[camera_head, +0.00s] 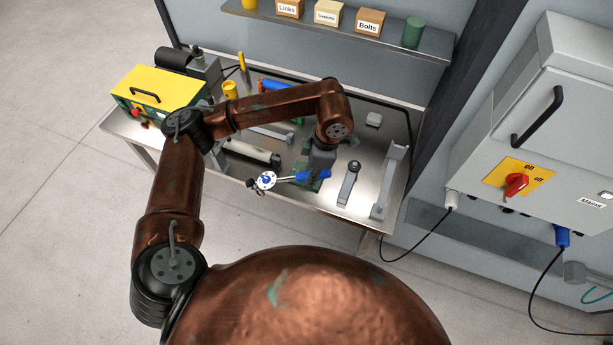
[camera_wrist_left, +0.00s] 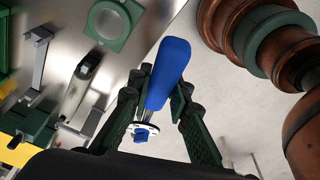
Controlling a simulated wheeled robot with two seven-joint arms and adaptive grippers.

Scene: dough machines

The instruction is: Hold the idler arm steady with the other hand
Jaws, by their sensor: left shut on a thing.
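My left gripper (camera_head: 318,172) is shut on the blue handle of a tool (camera_head: 314,176), held over the front of the steel bench. The tool's shaft ends in a round white and blue head (camera_head: 265,180) on the left. In the left wrist view the blue handle (camera_wrist_left: 168,72) stands between the dark green fingers (camera_wrist_left: 160,92). A short grey lever with a dark round knob (camera_head: 349,183) and a longer grey bracket (camera_head: 388,182) lie to the right of the gripper. I cannot tell which part is the idler arm. My right gripper is out of view.
A yellow and green machine (camera_head: 155,93) stands at the bench's left end. A shelf (camera_head: 350,28) with labelled boxes is behind. A grey switch cabinet (camera_head: 540,120) is at right.

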